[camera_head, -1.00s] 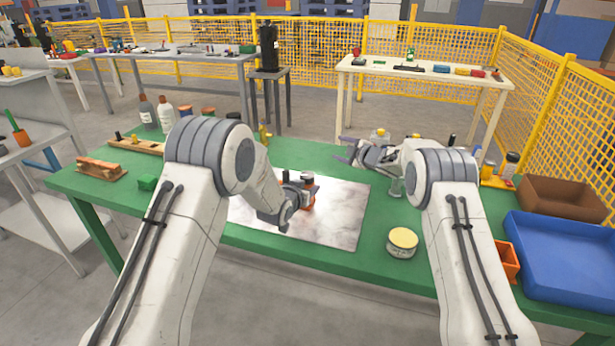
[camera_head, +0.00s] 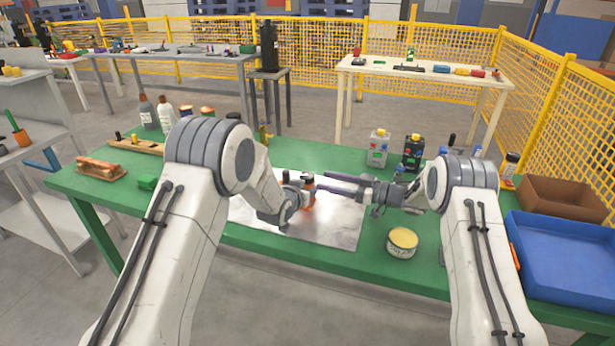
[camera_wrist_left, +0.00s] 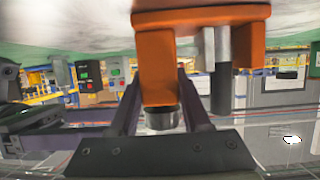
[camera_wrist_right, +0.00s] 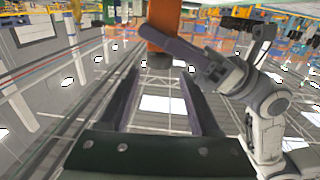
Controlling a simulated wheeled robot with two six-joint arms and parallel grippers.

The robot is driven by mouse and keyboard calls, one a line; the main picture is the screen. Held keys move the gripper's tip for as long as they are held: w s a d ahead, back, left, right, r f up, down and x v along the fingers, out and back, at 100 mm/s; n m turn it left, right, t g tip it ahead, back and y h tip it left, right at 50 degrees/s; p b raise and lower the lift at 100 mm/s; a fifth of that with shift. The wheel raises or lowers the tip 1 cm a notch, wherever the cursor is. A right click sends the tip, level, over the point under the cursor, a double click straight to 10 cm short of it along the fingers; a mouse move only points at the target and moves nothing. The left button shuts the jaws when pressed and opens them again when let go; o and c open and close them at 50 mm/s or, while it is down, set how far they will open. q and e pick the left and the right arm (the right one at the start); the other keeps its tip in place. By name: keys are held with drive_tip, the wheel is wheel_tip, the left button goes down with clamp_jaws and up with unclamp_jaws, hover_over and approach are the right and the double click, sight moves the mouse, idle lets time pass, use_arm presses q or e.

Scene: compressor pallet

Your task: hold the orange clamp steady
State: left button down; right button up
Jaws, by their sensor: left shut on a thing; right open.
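The orange clamp (camera_head: 309,197) stands on the grey metal plate (camera_head: 340,215), partly hidden in the head view by my left gripper (camera_head: 299,190). My left gripper is shut on the clamp; the left wrist view shows its orange body (camera_wrist_left: 155,60) with a dark end between the fingers, and a grey rod beside it. My right gripper (camera_head: 337,183) is open and empty, pointing left towards the clamp from its right side. In the right wrist view the clamp's orange post (camera_wrist_right: 163,15) is ahead of the open fingers, with a left finger crossing it.
A yellow-topped tin (camera_head: 402,242) sits at the front right of the green table (camera_head: 270,258). A blue tray (camera_head: 565,255) and a brown box (camera_head: 562,198) are at the far right.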

sight(307, 175)
drive_tip(key=x, duration=0.7)
clamp_jaws()
drive_tip(key=shift+s+m+t+h, duration=0.1)
drive_tip(key=shift+m+t+h, duration=0.3)
drive_tip(key=shift+m+t, duration=0.45)
drive_tip(key=shift+t, duration=0.25)
unclamp_jaws()
